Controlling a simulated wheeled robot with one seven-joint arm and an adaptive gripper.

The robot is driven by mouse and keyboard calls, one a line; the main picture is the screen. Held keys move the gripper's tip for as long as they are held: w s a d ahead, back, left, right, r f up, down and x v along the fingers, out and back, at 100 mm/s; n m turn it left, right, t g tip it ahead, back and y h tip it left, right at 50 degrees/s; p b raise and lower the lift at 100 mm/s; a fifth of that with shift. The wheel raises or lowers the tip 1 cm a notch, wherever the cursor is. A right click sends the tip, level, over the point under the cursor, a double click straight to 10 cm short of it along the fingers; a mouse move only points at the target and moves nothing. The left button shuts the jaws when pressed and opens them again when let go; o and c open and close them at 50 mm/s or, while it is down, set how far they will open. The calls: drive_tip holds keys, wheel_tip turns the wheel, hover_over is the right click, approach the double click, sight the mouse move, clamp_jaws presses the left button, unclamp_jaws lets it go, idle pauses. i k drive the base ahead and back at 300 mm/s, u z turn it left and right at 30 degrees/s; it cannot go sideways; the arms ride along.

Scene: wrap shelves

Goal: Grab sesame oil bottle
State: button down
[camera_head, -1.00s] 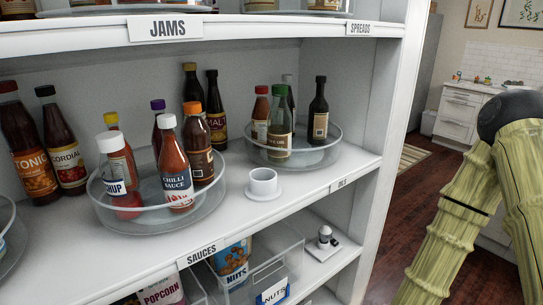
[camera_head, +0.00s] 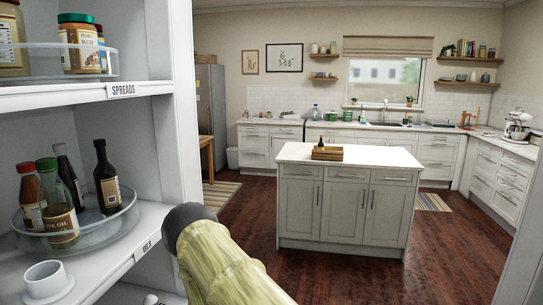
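On the shelf at left, marked OILS, a clear round turntable (camera_head: 108,235) holds several bottles. A green-capped bottle (camera_head: 58,222) has a label ending in "VE OIL". A red-capped bottle (camera_head: 30,196) stands at its left. A dark slim bottle (camera_head: 107,183) with a pale label stands at the right, and another dark bottle (camera_head: 68,175) stands behind. I cannot read a sesame oil label on any of them. A pale yellow-green part of my arm rises at the bottom, beside the shelf edge. My gripper is not in view.
A white cup (camera_head: 47,283) stands on the shelf in front of the turntable. The SPREADS shelf (camera_head: 90,98) is above, with jars on a turntable. A white island (camera_head: 345,205) bears a wooden crate (camera_head: 327,153) with a dark bottle. Open wooden floor lies between.

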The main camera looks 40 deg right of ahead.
sight(321, 145)
drive_tip(key=z, duration=2)
drive_tip(key=i, duration=1.75)
drive_tip(key=z, duration=0.25)
drive_tip(key=i, duration=1.7)
drive_tip(key=u, duration=0.6)
drive_tip(key=i, duration=1.6)
drive_tip(key=u, duration=0.45)
